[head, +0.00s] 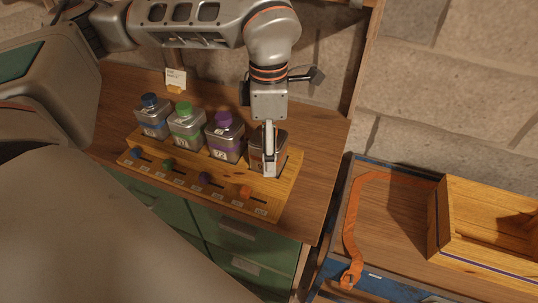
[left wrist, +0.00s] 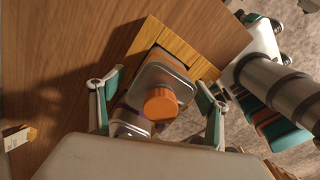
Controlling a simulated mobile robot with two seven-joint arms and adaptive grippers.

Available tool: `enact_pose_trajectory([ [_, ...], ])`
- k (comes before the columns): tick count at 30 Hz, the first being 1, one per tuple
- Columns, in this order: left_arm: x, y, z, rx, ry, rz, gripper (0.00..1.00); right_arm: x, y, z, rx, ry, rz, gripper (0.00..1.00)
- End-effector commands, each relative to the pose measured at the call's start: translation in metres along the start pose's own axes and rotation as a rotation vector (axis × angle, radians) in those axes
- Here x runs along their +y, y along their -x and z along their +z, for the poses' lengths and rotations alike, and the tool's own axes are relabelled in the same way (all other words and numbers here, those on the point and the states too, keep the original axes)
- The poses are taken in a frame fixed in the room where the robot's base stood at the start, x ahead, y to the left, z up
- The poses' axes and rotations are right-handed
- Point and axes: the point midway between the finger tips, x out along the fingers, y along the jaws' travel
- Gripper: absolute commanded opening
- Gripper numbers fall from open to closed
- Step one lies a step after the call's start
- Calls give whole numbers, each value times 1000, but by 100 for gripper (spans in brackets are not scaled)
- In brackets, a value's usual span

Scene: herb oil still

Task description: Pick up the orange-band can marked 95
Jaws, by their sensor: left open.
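The can with an orange cap (left wrist: 160,104) stands upright at the right end of a wooden rack in the head view. There its body (head: 256,149) is partly hidden behind my left gripper (head: 269,166), and its mark cannot be read. My left gripper points down over this can and is open. In the left wrist view its two fingers lie on opposite sides of the can, and it is not closed on it. My right gripper does not show.
Cans with blue (head: 151,118), green (head: 187,124) and purple (head: 224,136) caps stand to the left in the rack (head: 190,184). Coloured knobs line its front. A small card (head: 176,78) stands behind. A wooden crate (head: 486,262) and orange strap (head: 352,225) are at right.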

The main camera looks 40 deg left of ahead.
Motion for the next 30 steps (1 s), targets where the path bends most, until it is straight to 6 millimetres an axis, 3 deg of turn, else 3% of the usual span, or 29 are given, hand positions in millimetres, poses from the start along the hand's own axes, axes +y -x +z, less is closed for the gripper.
enact_pose_trajectory([
  [5,0,1,0,-1,0,1,76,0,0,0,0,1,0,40],
  [12,0,1,0,-1,0,1,17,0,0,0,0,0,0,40],
  [23,1,5,1,-3,0,3,17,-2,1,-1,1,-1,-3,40],
  [30,1,30,1,-6,1,5,17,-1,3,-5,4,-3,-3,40],
])
